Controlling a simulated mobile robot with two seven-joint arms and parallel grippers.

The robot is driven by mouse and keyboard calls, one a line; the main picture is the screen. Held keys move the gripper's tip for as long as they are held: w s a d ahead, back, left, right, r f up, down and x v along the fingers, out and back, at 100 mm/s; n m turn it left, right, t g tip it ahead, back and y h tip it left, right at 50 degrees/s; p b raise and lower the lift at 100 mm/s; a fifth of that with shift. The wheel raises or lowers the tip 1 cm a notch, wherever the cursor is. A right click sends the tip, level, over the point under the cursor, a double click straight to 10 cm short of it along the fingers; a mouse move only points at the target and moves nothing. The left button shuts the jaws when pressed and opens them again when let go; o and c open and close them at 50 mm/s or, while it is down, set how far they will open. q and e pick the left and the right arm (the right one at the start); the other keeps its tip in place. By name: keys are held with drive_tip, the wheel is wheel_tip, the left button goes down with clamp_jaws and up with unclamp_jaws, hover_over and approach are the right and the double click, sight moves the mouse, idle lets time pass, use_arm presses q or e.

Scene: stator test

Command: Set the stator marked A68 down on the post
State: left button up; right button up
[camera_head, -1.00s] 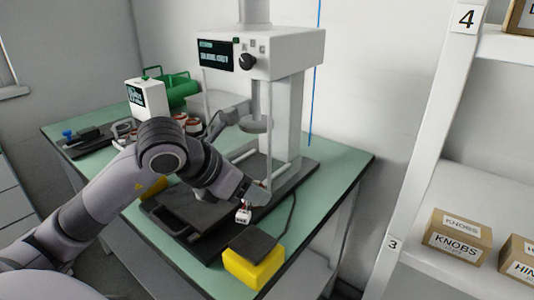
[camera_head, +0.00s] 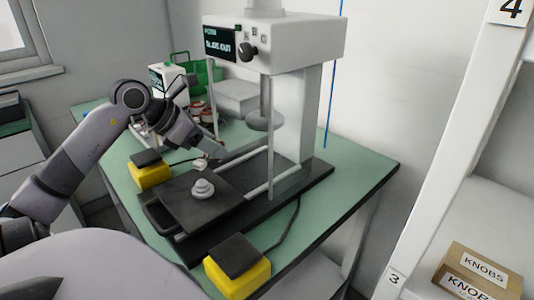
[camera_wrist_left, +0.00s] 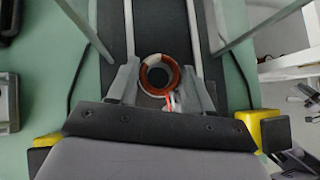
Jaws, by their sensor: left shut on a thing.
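My left gripper (camera_head: 211,151) is shut on a stator and holds it above and slightly behind the post. The stator (camera_wrist_left: 175,69) shows in the left wrist view as a ring with red-brown windings and a dark centre, between the two fingers. The post (camera_head: 203,189) is a light grey, stepped, round piece standing on the dark plate of the test press. The stator and the post are apart. My right gripper is out of view.
The press head with its display (camera_head: 219,43) and a round ram (camera_head: 263,121) stand behind and right of the gripper. Yellow boxes with dark tops stand at the front (camera_head: 238,270) and left (camera_head: 148,172). More ring parts (camera_head: 197,108) lie at the back. A shelf is at right.

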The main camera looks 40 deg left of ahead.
use_arm(q)
drive_tip(key=p, duration=0.1)
hover_over(260, 169)
drive_tip(key=s, duration=0.2)
drive_tip(key=f, duration=0.5)
drive_tip(key=shift+w+a+f, duration=0.25)
drive_tip(key=shift+p+x, duration=0.3)
drive_tip(key=shift+x, duration=0.75)
drive_tip(key=shift+w+f, duration=0.2)
drive_tip(key=shift+w, duration=0.1)
drive_tip(key=shift+f, duration=0.1)
drive_tip(key=o, duration=1.2)
drive_tip(key=shift+d, duration=0.1)
drive_tip(key=shift+o, duration=0.2)
drive_tip(key=shift+s+r, duration=0.2)
drive_tip(key=shift+r, duration=0.05)
drive_tip(key=b+v, duration=0.1)
drive_tip(key=v, duration=1)
drive_tip(key=shift+r, duration=0.2)
